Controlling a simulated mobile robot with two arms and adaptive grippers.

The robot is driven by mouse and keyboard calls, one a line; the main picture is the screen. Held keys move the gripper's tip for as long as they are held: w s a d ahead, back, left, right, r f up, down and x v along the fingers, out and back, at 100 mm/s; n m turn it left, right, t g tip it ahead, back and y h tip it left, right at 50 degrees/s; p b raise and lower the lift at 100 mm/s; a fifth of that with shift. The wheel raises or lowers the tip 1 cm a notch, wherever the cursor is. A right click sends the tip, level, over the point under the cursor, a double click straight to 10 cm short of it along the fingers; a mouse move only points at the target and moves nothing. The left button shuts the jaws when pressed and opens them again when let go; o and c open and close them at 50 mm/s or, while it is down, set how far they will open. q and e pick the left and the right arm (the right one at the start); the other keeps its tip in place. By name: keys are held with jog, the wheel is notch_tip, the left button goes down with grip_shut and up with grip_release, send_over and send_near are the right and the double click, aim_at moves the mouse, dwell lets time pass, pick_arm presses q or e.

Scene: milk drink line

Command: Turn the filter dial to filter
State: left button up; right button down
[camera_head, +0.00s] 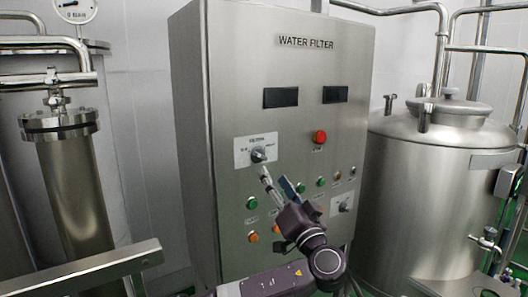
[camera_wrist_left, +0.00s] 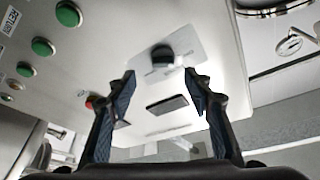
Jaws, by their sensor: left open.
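The filter dial (camera_head: 258,155) is a dark knob on a pale label plate (camera_head: 242,152) on the left part of the steel cabinet's front, under the "WATER FILTER" lettering. The print on the plate is too small to read surely. In the left wrist view the dial (camera_wrist_left: 162,55) is ahead, between and beyond the two fingertips. My left gripper (camera_head: 278,176) is just below and right of the dial in the head view. It is open and empty, and in the left wrist view (camera_wrist_left: 162,75) its fingers stand apart with the dial not between the pads. My right gripper is not in view.
The cabinet (camera_head: 290,110) carries a red button (camera_head: 320,137), green buttons (camera_head: 252,203), orange buttons (camera_head: 253,237), two dark displays (camera_head: 281,97) and a second dial (camera_head: 345,204) at lower right. A steel tank (camera_head: 440,160) stands at right and a filter column (camera_head: 75,190) at left.

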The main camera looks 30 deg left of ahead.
aim_at(262, 158)
pick_arm(q)
jog(key=p+x, duration=0.1)
jog(key=x, duration=0.1)
jog(key=p+x, duration=0.1)
jog(key=x, duration=0.1)
jog(key=p+x, duration=0.2)
jog(key=shift+s+a+r, duration=0.1)
jog(key=shift+a+r, duration=0.15)
jog(key=shift+r, duration=0.25)
jog(key=shift+w+a+r, duration=0.1)
jog(key=shift+w+a, duration=0.35)
jog(key=shift+a, duration=0.05)
jog(key=shift+c, duration=0.2)
